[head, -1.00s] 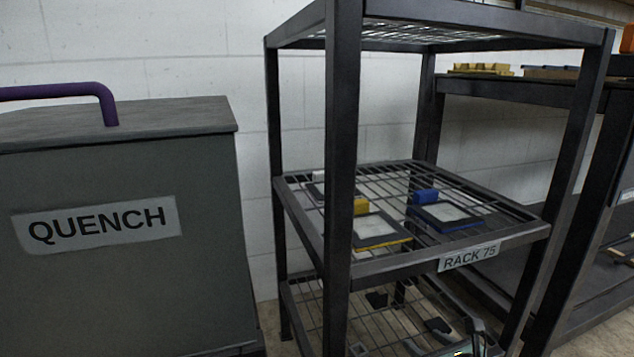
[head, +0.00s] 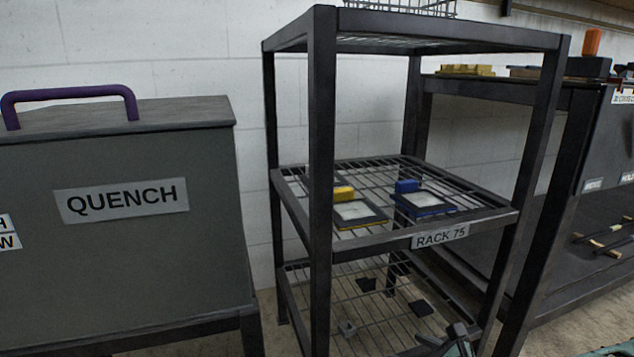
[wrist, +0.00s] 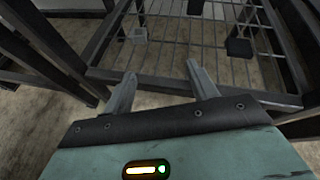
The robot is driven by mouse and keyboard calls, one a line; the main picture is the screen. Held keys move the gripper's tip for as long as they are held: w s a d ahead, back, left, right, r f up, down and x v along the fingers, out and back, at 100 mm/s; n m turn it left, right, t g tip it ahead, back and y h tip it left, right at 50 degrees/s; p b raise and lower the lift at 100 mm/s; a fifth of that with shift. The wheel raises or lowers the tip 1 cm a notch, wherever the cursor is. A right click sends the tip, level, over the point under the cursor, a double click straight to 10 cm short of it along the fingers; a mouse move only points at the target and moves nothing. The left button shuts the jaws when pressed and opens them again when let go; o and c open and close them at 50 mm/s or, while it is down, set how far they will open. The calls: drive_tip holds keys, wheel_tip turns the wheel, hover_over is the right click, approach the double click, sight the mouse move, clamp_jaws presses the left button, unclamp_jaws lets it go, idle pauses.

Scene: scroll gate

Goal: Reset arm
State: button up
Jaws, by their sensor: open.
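My gripper (wrist: 160,88) is open and empty in the wrist view, its two grey fingers spread apart in front of the rack's wire lower shelf. In the head view part of my gripper (head: 455,341) shows at the bottom edge, low in front of the rack (head: 322,200) labelled RACK 75.
A yellow-handled tray (head: 357,215) and a blue-handled tray (head: 428,205) lie on the rack's middle shelf. Small dark blocks (head: 421,308) sit on the lower shelf. A grey QUENCH box (head: 120,260) with a purple handle stands left; a dark bench (head: 540,300) stands right.

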drive_tip(key=s+a+r+n+g+p, duration=0.25)
drive_tip(key=s+n+g, duration=0.3)
drive_tip(key=n, duration=0.45)
drive_tip(key=s+a+r+n+g+p, duration=0.2)
drive_tip(key=s+a+r+n+g, duration=0.25)
drive_tip(key=n, duration=0.55)
drive_tip(key=s+r+n+h+p, duration=0.2)
drive_tip(key=s+r+n, duration=0.3)
drive_tip(key=r, duration=0.3)
drive_tip(key=s+d+r+n+g+h+p, duration=0.1)
drive_tip(key=s+r+n+h, duration=0.1)
drive_tip(key=s+r+n, duration=0.45)
drive_tip(key=s+r+n+h+p, duration=0.2)
drive_tip(key=s+r+n, duration=0.15)
drive_tip(key=r, duration=0.55)
wheel_tip(320, 180, up, 38)
drive_tip(key=p, duration=3.8)
drive_tip(key=shift+w+d+n, duration=0.2)
drive_tip(key=shift+w+n, duration=0.05)
drive_tip(key=shift+n, duration=0.05)
drive_tip(key=shift+f, duration=0.1)
